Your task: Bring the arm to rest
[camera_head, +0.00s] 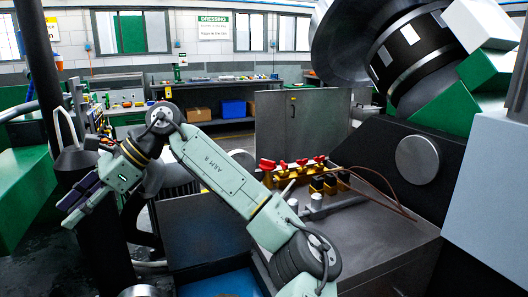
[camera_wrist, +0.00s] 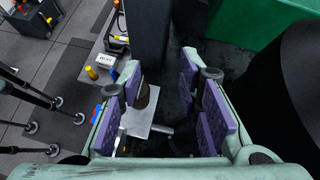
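My arm (camera_head: 222,172) is pale green and bends across the middle of the head view. From its elbow at the lower right it rises to a joint at the upper left, and its end hangs down to the left. My gripper (camera_head: 80,202) is at the left of the head view, pointing down and left, with dark purple pads. In the wrist view my gripper (camera_wrist: 160,85) shows its purple-padded fingers well apart. Nothing is held between them; a metal plate and dark floor show below the gap.
A dark post (camera_head: 42,65) stands close to my gripper. A green machine body (camera_head: 22,195) is at the left. A grey cabinet top (camera_head: 375,232) with red-handled valves (camera_head: 290,163) lies right of the arm. A large machine with a black drum (camera_head: 410,45) fills the upper right.

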